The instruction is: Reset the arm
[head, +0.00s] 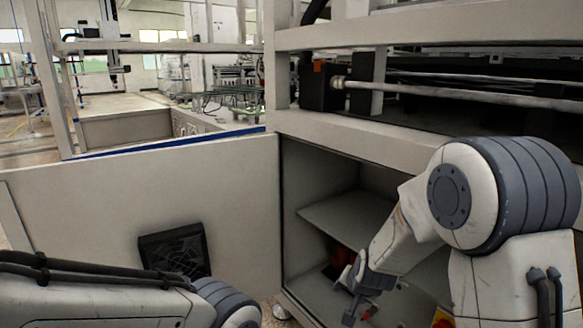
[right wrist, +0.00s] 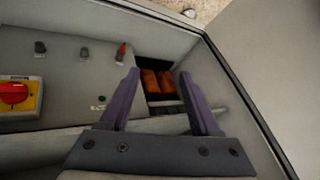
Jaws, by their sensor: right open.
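My right arm comes in from the right in the head view and reaches down into an open cabinet (head: 322,178). My right gripper (head: 358,303) is at the cabinet's lower part, below a shelf (head: 345,215). In the right wrist view the right gripper (right wrist: 164,95) has its two fingers spread, with nothing between them. Beyond the fingertips are orange-brown parts (right wrist: 158,82) in a dark recess. Part of my left arm shows at the lower left of the head view; its gripper is out of view.
A red rotary switch on a yellow plate (right wrist: 14,93) and several small switches (right wrist: 84,54) sit on a grey panel beside the right gripper. An open cabinet door (head: 215,180) with a black vent (head: 175,254) stands at the left. A frame beam (head: 400,160) crosses above the opening.

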